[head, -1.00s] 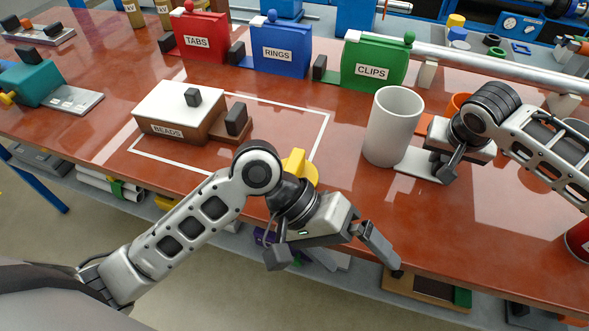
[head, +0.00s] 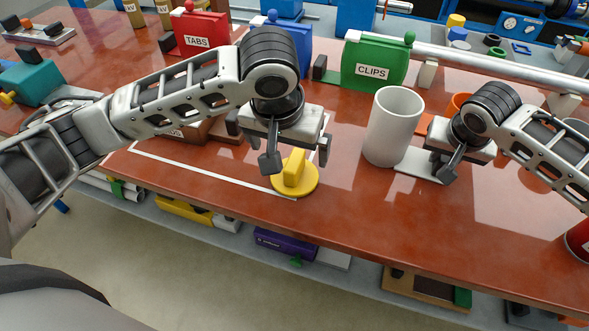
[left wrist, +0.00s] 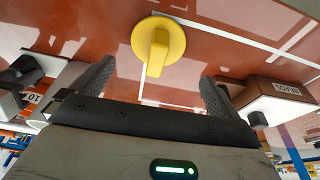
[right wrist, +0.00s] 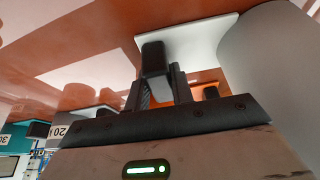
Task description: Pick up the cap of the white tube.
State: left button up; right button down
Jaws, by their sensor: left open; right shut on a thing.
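A yellow round cap (head: 308,182) with an upright bar handle lies on the red-brown table; it also shows in the left wrist view (left wrist: 160,45). My left gripper (head: 297,160) is open and points down just above the cap, with the handle between and beyond its fingertips, apart from them. The white tube (head: 393,128) stands upright and open at the top, right of the cap. A white plate (head: 418,163) extends from its foot. My right gripper (head: 441,166) is shut on the dark grip block (right wrist: 154,60) at this plate. The block is mostly hidden in the head view.
The BEADS box (left wrist: 270,105) stands left of the cap, partly hidden by my left arm. Red TABS (head: 203,36), blue and green CLIPS (head: 375,65) holders stand behind. The table's front edge is close to the cap.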

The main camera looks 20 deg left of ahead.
aim_at(295, 160)
pick_arm(q)
jog(key=x, duration=0.7)
jog(key=shift+w+d+f, duration=0.25)
jog(key=shift+w+f, duration=0.1)
jog(key=c, duration=0.8)
